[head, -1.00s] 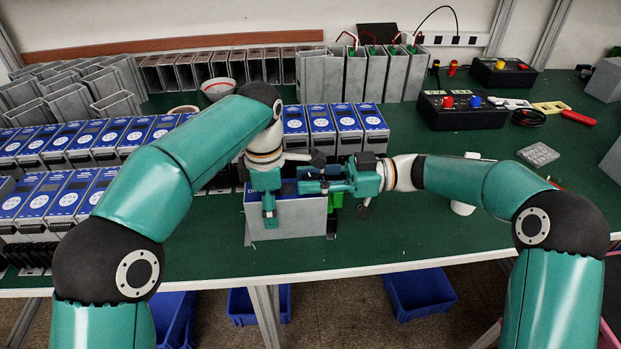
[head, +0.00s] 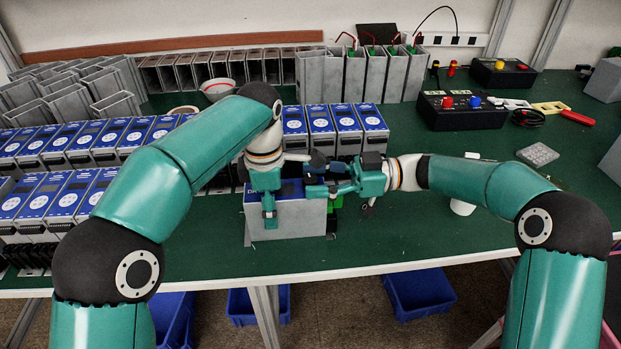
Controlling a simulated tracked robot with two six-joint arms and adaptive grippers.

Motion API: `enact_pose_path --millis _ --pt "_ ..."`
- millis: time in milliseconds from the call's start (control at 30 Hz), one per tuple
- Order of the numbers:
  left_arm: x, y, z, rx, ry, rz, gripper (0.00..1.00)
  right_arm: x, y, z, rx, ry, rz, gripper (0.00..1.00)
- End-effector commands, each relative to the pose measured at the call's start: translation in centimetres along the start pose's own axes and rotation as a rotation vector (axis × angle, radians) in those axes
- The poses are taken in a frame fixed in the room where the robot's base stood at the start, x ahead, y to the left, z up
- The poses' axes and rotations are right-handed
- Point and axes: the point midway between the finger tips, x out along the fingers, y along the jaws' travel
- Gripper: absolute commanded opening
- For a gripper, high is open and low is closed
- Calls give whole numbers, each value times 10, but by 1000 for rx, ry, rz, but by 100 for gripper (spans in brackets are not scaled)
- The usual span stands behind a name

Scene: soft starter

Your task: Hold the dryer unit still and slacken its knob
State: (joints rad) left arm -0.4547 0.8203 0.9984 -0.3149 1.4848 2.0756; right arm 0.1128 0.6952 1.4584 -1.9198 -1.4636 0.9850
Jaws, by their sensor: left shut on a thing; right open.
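The dryer unit (head: 297,221) is a grey box with a blue top. It stands on the green bench near the front edge, in the middle of the head view. My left gripper (head: 268,212) is shut on the unit at its left part, with one finger down its front face. My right gripper (head: 318,185) is open above the right end of the unit's top, its fingers pointing left. The knob is hidden behind or under the grippers, and I cannot tell whether the fingers are around it.
Rows of blue-topped units (head: 76,141) stand at the left, and more (head: 345,127) stand just behind. A black control box (head: 462,112) with coloured buttons is at the back right. A white cylindrical thing (head: 462,207) is near my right arm.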

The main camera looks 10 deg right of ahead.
Motion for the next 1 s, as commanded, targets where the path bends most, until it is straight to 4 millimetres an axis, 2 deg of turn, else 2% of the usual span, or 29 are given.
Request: enact_pose_path --millis 33,300,500,700,1000 --pt "5 -1 1 1 2 -10 0 -8 1 1 -1 0 4 56" --pt "5 -2 0 1 2 -11 0 -61 1 1 -1 0 5 56" --pt "5 -2 1 0 3 -11 0 -94 0 1 -2 0 3 56" --pt "5 -2 1 0 3 -12 0 -108 0 1 -1 0 1 56" --pt "5 -2 1 0 3 -12 0 -109 0 1 -1 1 0 56"
